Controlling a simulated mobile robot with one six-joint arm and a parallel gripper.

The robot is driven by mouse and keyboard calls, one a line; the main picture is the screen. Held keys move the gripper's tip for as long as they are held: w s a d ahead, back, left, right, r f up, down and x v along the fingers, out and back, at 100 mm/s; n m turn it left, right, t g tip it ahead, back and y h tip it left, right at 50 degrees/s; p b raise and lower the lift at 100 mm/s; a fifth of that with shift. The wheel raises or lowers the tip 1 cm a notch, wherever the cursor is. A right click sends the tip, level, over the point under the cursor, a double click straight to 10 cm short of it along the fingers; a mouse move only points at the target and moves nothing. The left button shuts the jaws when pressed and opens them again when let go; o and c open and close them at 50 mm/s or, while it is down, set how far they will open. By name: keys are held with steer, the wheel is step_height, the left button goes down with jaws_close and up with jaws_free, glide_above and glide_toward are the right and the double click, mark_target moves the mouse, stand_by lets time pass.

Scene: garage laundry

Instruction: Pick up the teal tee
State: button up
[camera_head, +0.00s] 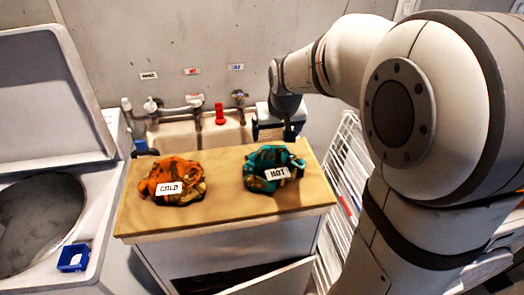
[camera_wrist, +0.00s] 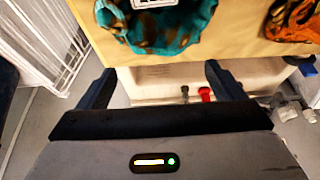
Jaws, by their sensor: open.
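The teal tee (camera_head: 262,160) is a crumpled teal bundle with brown-orange patches and a white HOT label. It lies on the right half of the wooden top (camera_head: 232,205). In the wrist view the teal tee (camera_wrist: 175,32) shows at the top edge, partly cut off, beyond the fingertips. My gripper (camera_wrist: 160,72) is open, with nothing between its two dark fingers. In the head view my gripper (camera_head: 288,130) is at the back edge of the top, just behind the tee and apart from it as far as I can tell; its fingers are partly hidden.
An orange bundle (camera_head: 178,188) labelled COLD lies on the left half of the top. A washer (camera_head: 40,215) with raised lid stands left, a white rack (camera_head: 345,165) right. A drawer (camera_head: 275,280) is partly open.

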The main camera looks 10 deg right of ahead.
mark_target(274, 149)
steer(key=x, duration=0.5)
steer(key=p+x, duration=0.1)
steer(key=x, duration=0.1)
steer(key=shift+s+d+f, duration=0.1)
steer(key=shift+s+f, duration=0.05)
steer(key=shift+f, duration=0.3)
steer(key=shift+c, duration=0.2)
steer(key=c, duration=1.4)
